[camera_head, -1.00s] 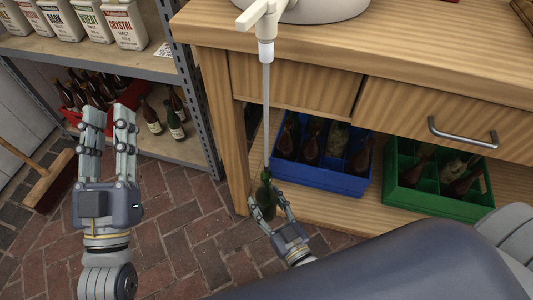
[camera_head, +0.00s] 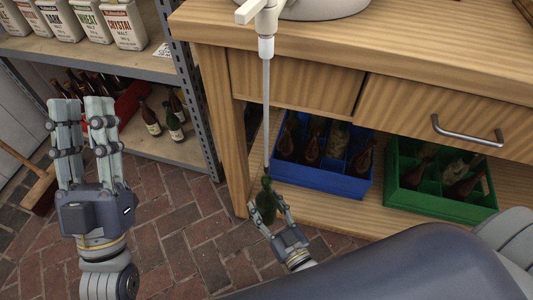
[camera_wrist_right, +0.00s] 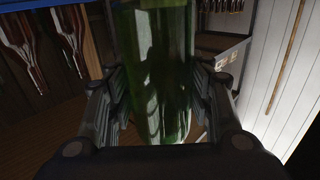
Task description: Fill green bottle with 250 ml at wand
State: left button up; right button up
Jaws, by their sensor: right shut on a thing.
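The green bottle (camera_head: 266,203) is upright below the bench edge, held in my right gripper (camera_head: 268,211), which is shut around its body. The bottle fills the middle of the right wrist view (camera_wrist_right: 158,75), with a finger on each side. The wand (camera_head: 266,110) is a thin, pale tube hanging from a white tap (camera_head: 264,25). Its lower end meets the bottle's mouth; I cannot tell how far inside it reaches. The liquid level cannot be made out. My left gripper (camera_head: 82,125) is raised at the left, fingers apart and empty.
A blue crate (camera_head: 320,180) and a green crate (camera_head: 440,203), both with bottles, stand on the bench's lower shelf. A broom (camera_head: 42,190) leans at far left.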

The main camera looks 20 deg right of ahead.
pick_arm(q)
jog(key=shift+s+r, duration=0.2)
jog(key=shift+s, duration=0.05)
